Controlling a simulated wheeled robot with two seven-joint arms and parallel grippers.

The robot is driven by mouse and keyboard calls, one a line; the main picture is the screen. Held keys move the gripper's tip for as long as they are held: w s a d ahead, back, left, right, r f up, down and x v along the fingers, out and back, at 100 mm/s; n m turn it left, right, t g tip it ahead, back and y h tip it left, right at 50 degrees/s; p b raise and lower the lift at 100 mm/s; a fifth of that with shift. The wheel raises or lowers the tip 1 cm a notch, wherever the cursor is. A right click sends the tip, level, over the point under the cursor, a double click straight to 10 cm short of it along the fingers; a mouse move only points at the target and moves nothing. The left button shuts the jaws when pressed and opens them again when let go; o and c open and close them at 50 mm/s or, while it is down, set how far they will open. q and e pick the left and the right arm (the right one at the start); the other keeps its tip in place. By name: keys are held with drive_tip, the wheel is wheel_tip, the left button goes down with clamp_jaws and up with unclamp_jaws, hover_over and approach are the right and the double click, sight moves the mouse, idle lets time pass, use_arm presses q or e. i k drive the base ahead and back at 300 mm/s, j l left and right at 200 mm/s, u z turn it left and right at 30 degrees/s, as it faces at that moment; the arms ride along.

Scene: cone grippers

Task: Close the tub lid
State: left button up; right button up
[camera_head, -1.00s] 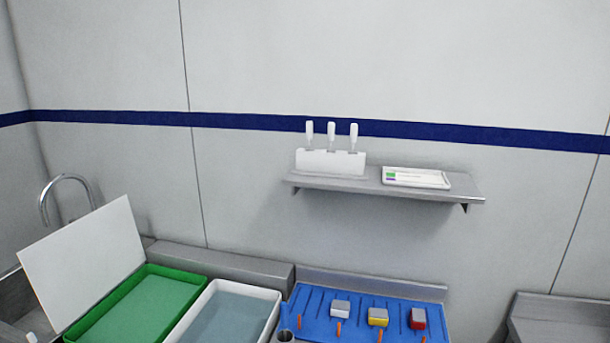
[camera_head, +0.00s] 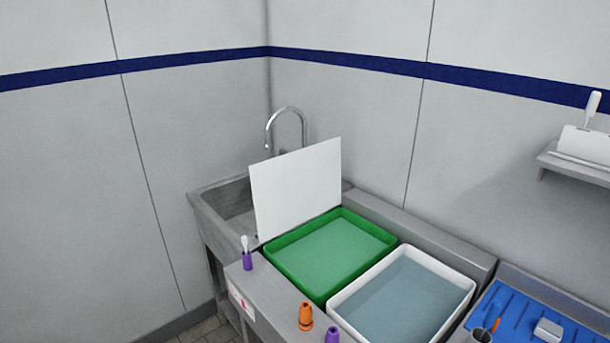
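The tub lid (camera_head: 297,187) is a flat white panel. It stands upright, open, along the left edge of the green tub (camera_head: 385,234). The green tub is shallow and holds a greenish liquid or surface that shows uncovered. Beside it on the right is a white tub (camera_head: 464,285) with blue-grey contents, also uncovered. Neither of my grippers is in the head view, so their state is not shown.
A sink (camera_head: 207,207) with a curved faucet (camera_head: 300,120) lies behind and left of the lid. Orange (camera_head: 305,316) and purple (camera_head: 247,261) cone-like pieces stand on the counter's front edge. A blue mat (camera_head: 519,310) lies at the right. A wall shelf (camera_head: 575,165) is at far right.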

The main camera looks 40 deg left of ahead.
sight(290, 191)
drive_tip(key=i+j+z, duration=0.15)
drive_tip(key=j+z, duration=0.15)
drive_tip(key=j, duration=1.35)
drive_tip(key=j+z, duration=0.35)
drive_tip(key=j, duration=1.25)
drive_tip(key=k+j, duration=0.1)
drive_tip(key=j, duration=0.25)
drive_tip(key=k+j+z, duration=0.1)
drive_tip(key=j, duration=0.2)
drive_tip(key=k+j, duration=0.1)
drive_tip(key=j, duration=0.25)
drive_tip(key=k+j+z, duration=0.15)
drive_tip(key=j, duration=0.15)
drive_tip(key=k, duration=0.25)
